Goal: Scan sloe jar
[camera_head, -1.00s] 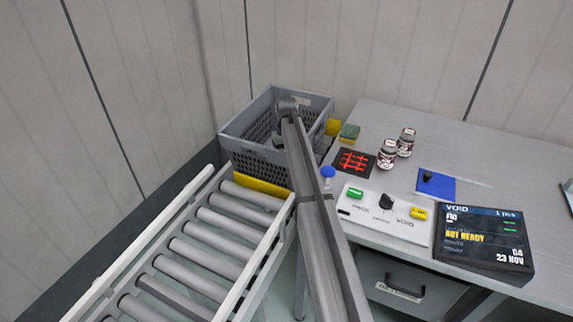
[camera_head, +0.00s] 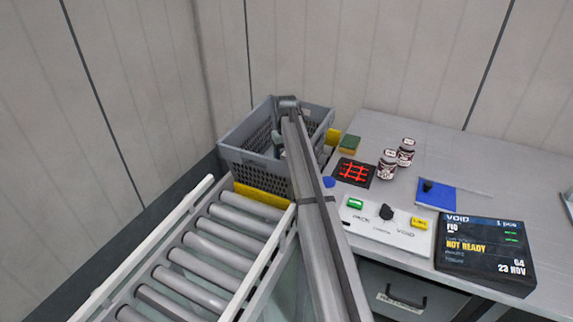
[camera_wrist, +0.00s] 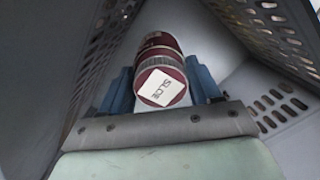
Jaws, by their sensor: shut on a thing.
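The sloe jar (camera_wrist: 162,80) has a dark red lid with a white label reading SLOE, and shows in the wrist view. My gripper (camera_wrist: 162,92) is shut on it, with blue fingers on either side. The jar is inside the grey perforated crate (camera_head: 243,160). In the head view my arm hides the jar and most of the gripper. A black pad with a red grid (camera_head: 354,172) lies on the bench right of the crate. A display (camera_head: 485,250) at the bench's right reads VOID and NOT READY.
Two jars (camera_head: 388,165) stand on the bench behind the panel (camera_head: 390,228) with its green and yellow buttons and black knob. A blue pad (camera_head: 436,194) and a green-topped block (camera_head: 349,144) are nearby. A roller conveyor (camera_head: 205,250) runs in front of the crate.

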